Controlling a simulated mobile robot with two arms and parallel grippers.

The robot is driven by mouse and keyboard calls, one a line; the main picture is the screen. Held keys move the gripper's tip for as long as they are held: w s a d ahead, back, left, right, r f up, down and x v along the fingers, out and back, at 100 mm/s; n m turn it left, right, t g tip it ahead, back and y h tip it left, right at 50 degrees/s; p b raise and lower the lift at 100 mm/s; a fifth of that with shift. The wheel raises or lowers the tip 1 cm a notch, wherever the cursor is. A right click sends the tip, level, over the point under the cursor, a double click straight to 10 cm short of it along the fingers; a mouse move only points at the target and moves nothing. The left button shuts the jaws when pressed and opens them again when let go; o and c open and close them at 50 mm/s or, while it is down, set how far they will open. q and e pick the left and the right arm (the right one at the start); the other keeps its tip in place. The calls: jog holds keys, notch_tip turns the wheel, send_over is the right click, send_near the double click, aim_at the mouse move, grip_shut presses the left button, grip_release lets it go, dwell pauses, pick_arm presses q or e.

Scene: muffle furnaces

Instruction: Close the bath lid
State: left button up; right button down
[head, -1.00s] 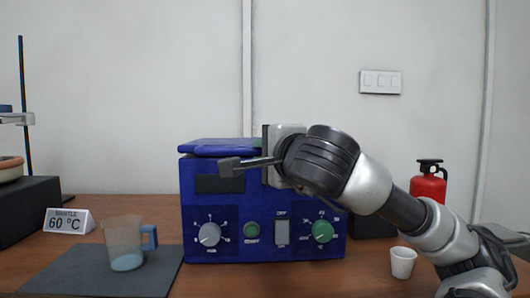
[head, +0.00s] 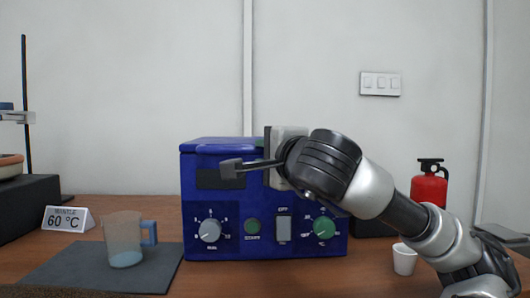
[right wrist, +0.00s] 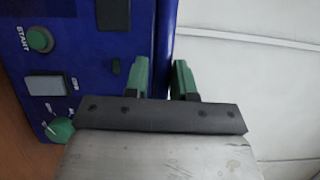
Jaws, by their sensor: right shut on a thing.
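The bath is a blue box (head: 265,235) with dials on its front, in the middle of the head view. Its blue lid (head: 215,146) lies flat across the top, with no clear gap at the visible left part of the front edge. My right gripper (head: 262,147) is at the top front edge, right of the middle, and covers part of the lid. In the right wrist view, the green fingers of my right gripper (right wrist: 161,75) stand on either side of the blue lid edge (right wrist: 165,45), shut on it. My left gripper is not in view.
A beaker (head: 123,240) with blue liquid stands on a dark mat (head: 60,268) at left, near a 60 °C sign (head: 68,219). A white cup (head: 404,259) stands close to my right arm. A red extinguisher (head: 428,186) is behind it.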

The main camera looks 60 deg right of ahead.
jog(key=shift+w+a+f+g, duration=0.1)
jog(key=shift+w+f+g, duration=0.05)
jog(key=shift+f, duration=0.35)
jog(key=shift+w+a+f+g, duration=0.1)
jog(key=shift+f+g, duration=0.05)
jog(key=shift+f, duration=0.3)
jog(key=c, duration=1.1)
grip_release()
jog(key=shift+s+d, duration=0.15)
jog(key=shift+s, duration=0.05)
jog(key=shift+o, duration=0.2)
jog(key=shift+r, duration=0.15)
jog(key=shift+s, duration=0.1)
jog(key=v, duration=1)
jog(key=shift+s, duration=0.4)
jog(key=shift+r, duration=0.15)
